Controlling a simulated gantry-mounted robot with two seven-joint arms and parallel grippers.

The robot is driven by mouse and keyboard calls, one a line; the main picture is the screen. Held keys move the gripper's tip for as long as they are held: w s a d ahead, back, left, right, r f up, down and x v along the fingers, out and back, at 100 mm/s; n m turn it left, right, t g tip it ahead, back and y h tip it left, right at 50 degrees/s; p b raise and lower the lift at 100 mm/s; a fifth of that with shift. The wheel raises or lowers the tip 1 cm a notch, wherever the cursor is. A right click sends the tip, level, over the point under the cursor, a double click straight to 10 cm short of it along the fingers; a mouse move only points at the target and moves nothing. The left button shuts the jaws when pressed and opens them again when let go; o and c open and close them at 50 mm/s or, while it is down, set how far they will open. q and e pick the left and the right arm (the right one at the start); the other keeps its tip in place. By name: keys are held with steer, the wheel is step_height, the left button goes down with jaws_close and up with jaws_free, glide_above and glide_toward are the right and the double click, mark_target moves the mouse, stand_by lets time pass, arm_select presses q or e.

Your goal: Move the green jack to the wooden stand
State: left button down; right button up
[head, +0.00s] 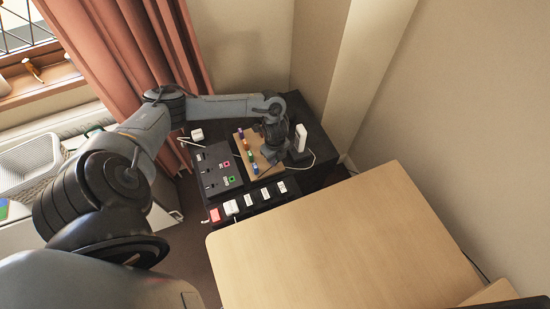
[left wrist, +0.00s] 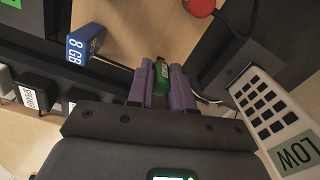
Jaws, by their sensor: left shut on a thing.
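The wooden stand (head: 267,176) lies on a dark cabinet in the head view; its pale surface also fills the upper middle of the left wrist view (left wrist: 135,30). My left gripper (head: 268,158) is over the stand. In the left wrist view its purple-padded fingers (left wrist: 162,88) are shut on the green jack (left wrist: 162,72), which has pale lettering. The jack's tip points toward the wood; whether it touches is unclear. A blue block marked 8 GB (left wrist: 86,43) stands at the stand's edge. My right gripper is out of view.
A dark panel (head: 210,170) with pink and green sockets lies left of the stand. A white keypad device (left wrist: 268,110) marked LOW stands to its right. A red object (left wrist: 199,7) is at the wrist view's top.

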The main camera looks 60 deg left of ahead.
arm_select(q)
steer(key=shift+f+b, duration=0.5)
steer(key=shift+f, duration=0.35)
stand_by(0.5)
steer(key=c, duration=0.9)
jaws_free()
steer(key=shift+c, duration=0.2)
steer(key=shift+r, duration=0.15)
